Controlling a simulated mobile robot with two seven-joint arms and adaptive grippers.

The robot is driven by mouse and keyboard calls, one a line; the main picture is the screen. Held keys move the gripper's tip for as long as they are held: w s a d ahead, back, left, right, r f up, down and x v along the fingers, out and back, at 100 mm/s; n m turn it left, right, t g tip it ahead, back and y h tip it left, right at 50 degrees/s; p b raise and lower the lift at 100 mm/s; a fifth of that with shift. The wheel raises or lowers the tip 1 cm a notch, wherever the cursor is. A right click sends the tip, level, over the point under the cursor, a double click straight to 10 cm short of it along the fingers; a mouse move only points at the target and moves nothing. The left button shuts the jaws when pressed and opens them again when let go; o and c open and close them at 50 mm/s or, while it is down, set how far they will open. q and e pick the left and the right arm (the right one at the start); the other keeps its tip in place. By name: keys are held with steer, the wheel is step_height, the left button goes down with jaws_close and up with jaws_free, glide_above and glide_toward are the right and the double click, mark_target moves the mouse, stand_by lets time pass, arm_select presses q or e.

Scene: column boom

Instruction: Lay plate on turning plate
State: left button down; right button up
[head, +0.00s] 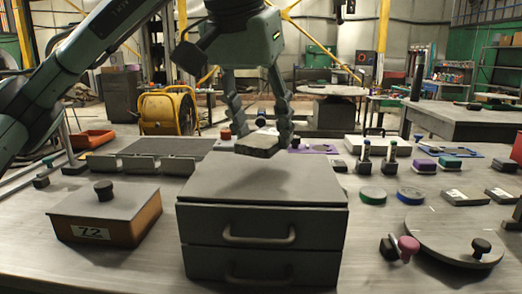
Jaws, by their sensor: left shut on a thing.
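My left gripper (262,134) hangs down over the drawer cabinet, its fingers shut on a flat dark grey plate (258,150) with a lighter top. The plate is held above the cabinet's back edge. The turning plate (440,230) is a round grey disc on the table at the right, well to the right of the gripper. It has a black knob (481,246) on its front right and a pink handle (408,247) at its left edge. My right gripper is not in view.
The two-drawer cabinet (262,193) stands front centre. A lidded box marked 72 (106,212) stands at the left. A green disc (373,195), a blue disc (410,194) and dark labelled blocks (465,197) lie behind the turning plate. Bare table lies between cabinet and turning plate.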

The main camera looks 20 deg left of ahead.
mark_target(258, 140)
arm_select(q)
step_height(258, 140, down, 4)
steer(key=shift+r, duration=0.15)
stand_by(0.3)
